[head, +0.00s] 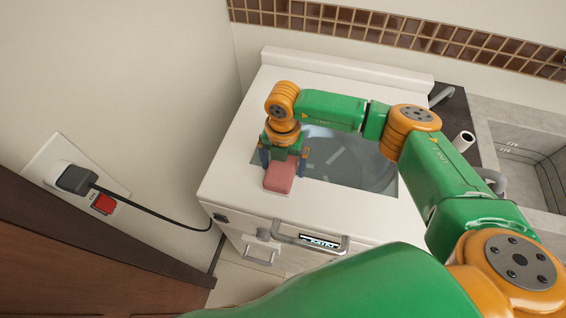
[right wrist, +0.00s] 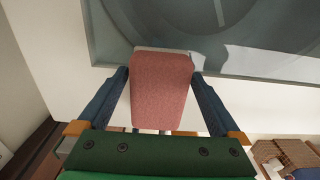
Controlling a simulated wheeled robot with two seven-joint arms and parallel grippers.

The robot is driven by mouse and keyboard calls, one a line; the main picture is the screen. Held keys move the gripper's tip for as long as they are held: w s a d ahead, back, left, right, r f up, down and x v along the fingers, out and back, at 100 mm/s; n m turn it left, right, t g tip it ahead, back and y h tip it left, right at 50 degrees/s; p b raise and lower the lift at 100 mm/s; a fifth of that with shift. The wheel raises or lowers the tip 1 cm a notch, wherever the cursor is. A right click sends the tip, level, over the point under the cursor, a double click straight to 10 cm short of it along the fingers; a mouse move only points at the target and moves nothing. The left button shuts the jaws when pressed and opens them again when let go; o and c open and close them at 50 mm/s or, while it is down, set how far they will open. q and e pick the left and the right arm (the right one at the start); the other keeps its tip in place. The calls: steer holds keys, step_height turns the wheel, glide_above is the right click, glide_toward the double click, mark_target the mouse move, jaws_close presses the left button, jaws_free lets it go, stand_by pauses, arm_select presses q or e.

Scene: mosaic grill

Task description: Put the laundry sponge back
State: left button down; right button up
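The laundry sponge is a pinkish-red block (head: 279,179) at the front left of the white appliance top in the head view. In the right wrist view the sponge (right wrist: 161,92) fills the space between the two blue fingers, with a pale edge at its far end. My right gripper (head: 284,158) reaches down at the sponge, one finger on each side. The fingertips (right wrist: 160,72) lie very close to its sides. I cannot tell whether they press on it, or whether the sponge rests on the top. My left gripper is not in view.
The white appliance (head: 232,180) has a grey window (head: 350,165) in its top and a handle (head: 312,241) at the front. A sink (head: 525,150) is at the right. A plug with a black cable (head: 150,215) is at the left wall, above a brown wooden panel (head: 60,265).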

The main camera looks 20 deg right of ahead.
steer(key=shift+r, duration=0.15)
step_height(320, 180, up, 12)
steer(key=b, duration=0.3)
steer(key=shift+b, duration=0.35)
